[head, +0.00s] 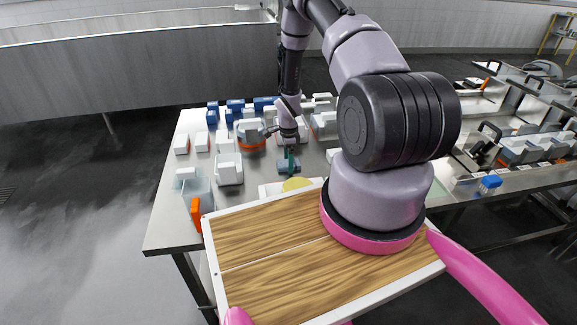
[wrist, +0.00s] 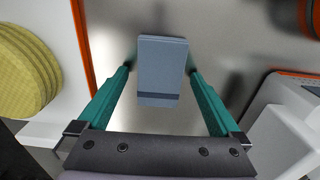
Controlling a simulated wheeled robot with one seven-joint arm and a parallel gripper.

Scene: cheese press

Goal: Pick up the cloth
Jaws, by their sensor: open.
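The cloth (wrist: 162,62) is a flat, folded blue-grey rectangle with a darker stripe near its lower end. It lies on the steel table, and it also shows in the head view (head: 285,167). My gripper (wrist: 161,71) has its two teal fingers apart, one on each side of the cloth. The cloth lies between the fingertips in the picture; I cannot tell whether they touch it or how high above it they are. In the head view my gripper (head: 290,160) is over the cloth, and my arm hides part of the table behind.
A yellow round block (wrist: 24,72) lies left of the cloth, on a white surface with an orange edge. A grey-white container (wrist: 285,125) is close on the right. In the head view, white and blue containers crowd the table (head: 168,215), with an orange item (head: 196,215) at front left.

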